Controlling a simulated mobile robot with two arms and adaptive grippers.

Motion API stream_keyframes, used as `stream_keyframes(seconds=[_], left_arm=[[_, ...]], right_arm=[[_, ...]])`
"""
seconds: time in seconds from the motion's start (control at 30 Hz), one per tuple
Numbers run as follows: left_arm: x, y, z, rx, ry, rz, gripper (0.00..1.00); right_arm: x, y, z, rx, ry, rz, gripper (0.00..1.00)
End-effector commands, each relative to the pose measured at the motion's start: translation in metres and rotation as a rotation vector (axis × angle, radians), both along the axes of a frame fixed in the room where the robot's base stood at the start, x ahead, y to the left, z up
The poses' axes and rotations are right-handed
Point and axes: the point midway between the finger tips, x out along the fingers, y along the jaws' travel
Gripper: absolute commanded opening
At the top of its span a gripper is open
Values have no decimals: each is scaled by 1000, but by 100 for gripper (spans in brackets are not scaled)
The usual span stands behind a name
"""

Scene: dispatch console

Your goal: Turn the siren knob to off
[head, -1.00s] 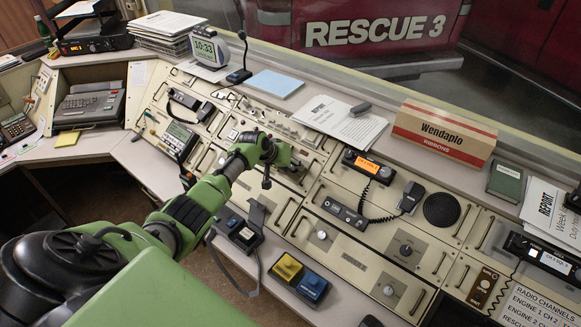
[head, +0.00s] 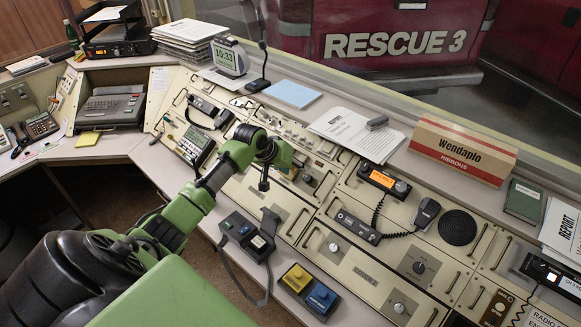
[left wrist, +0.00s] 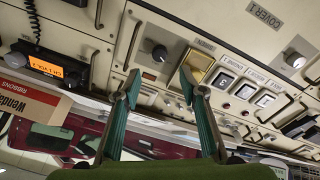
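In the left wrist view a round black knob (left wrist: 160,53) sits on the cream panel beside a gold plate, with a small red light near it. The same knob (head: 307,178) seems to show in the head view just right of my left gripper (head: 264,184). I cannot read a siren label on it. In the left wrist view my left gripper (left wrist: 160,82) is open, its two fingers apart with nothing between them. The knob appears beyond the fingertips, in line with the gap; I see no contact. My right gripper is not in view.
Other knobs (head: 419,267) sit on the lower panels. A radio with an orange display (head: 382,180) and a coiled-cord handset (head: 426,212) lie to the right. A box with yellow and blue buttons (head: 321,298) is at the front edge. Drawer-style handles stick up around the panels.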

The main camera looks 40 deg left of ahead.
Motion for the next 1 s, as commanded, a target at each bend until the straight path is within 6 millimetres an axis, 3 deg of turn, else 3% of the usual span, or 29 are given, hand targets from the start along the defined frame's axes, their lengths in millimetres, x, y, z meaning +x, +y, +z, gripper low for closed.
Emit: stream_keyframes(seconds=[0.27,0.83,0.93,1.0], left_arm=[[-13,2,17,1,0,1,38],[-13,1,16,1,2,-2,38],[-22,-12,6,15,18,-29,38],[-38,-31,-11,38,46,-73,38]], right_arm=[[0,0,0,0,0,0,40],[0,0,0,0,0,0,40],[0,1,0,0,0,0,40],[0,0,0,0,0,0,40]])
